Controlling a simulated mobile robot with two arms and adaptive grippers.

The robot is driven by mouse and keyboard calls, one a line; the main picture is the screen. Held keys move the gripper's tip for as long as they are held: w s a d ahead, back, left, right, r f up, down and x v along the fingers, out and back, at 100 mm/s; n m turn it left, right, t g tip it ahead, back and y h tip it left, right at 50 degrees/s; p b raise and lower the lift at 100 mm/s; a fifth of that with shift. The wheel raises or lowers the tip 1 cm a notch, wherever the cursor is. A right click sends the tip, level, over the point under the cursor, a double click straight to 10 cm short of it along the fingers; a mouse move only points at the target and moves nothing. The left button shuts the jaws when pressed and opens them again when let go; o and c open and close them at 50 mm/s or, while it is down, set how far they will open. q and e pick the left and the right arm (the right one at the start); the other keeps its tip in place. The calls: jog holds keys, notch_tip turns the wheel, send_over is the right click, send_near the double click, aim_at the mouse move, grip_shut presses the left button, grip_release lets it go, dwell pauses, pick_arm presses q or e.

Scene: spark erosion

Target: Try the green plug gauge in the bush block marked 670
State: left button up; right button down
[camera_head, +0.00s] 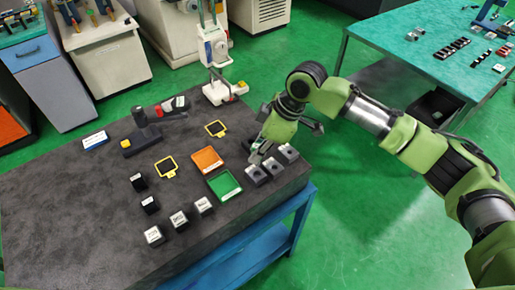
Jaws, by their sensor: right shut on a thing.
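My right gripper (259,153) is low over the right part of the dark table, right behind the row of grey blocks. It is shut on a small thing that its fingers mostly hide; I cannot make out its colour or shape. The grey blocks, each with a dark hole on top, stand in a slanted row: a near one (257,175), a middle one (273,167) and a far one (288,153). I cannot read a 670 mark on any block. No green plug gauge shows clearly. My left gripper is not in view.
A green tray (224,185) and an orange tray (206,160) lie left of the grey blocks. Several black blocks with white labels, one of them (154,237) nearest, stand front left. A white stand instrument (216,60) is behind. The table's left front is clear.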

jog(key=shift+f+b, duration=1.95)
jog(key=shift+b, duration=0.05)
jog(key=shift+f, duration=0.5)
jog(key=shift+p, duration=0.65)
jog(key=shift+f+b, duration=0.35)
jog(key=shift+f, duration=0.8)
jog(key=shift+r, duration=0.15)
dwell(0.6)
jog(key=shift+r+p, duration=2.4)
jog(key=shift+p, duration=0.2)
